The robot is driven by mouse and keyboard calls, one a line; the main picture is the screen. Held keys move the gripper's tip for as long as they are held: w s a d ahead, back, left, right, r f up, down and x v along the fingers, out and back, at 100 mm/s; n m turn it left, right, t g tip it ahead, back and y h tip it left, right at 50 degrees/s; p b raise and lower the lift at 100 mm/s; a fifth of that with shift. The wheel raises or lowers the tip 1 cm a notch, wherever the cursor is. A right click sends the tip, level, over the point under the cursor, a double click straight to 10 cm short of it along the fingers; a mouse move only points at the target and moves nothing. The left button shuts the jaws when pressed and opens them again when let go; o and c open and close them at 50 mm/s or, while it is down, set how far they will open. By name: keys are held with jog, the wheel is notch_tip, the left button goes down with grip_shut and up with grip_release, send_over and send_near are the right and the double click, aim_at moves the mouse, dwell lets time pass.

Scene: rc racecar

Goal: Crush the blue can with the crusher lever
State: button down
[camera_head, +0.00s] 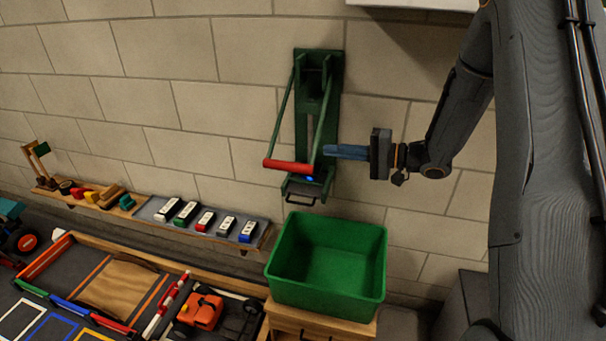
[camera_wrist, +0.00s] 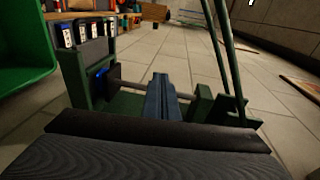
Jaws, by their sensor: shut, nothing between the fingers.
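The green can crusher (camera_head: 331,105) is mounted on the brick wall. Its lever's red handle (camera_head: 288,165) is low, in front of the crusher's lower end, with green arms running up from it. A small patch of blue, probably the blue can (camera_head: 310,179), shows at the crusher's lower end. It appears as a blue piece in the wrist view (camera_wrist: 101,77); most of it is hidden, so its shape is unclear. My gripper (camera_head: 328,152) is shut and empty, its blue fingers (camera_wrist: 160,98) pointing left beside the crusher's right edge. Touching cannot be told.
A green bin (camera_head: 327,302) stands below the crusher on a wooden cabinet. A wall shelf (camera_head: 150,211) at left carries several small boxes and toys. A table with coloured tracks and an orange car (camera_head: 200,309) lies lower left. Wall right of the bin is clear.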

aim_at(303, 166)
jog(key=s+d+f+g+y+b, duration=0.1)
jog(key=s+d+g+y, duration=0.1)
jog(key=s+g+y, duration=0.3)
jog(key=shift+m+h, duration=0.4)
jog(key=s+a, duration=0.1)
jog(key=a, duration=0.2)
jog(key=s+a+r+p, duration=0.1)
jog(key=a, duration=0.3)
jog(key=s+a+r+p, duration=0.1)
jog(key=a, duration=0.3)
jog(key=shift+r, duration=0.1)
jog(key=shift+s+a+r, duration=0.15)
jog(key=shift+s+a, duration=0.1)
jog(key=shift+s, duration=0.2)
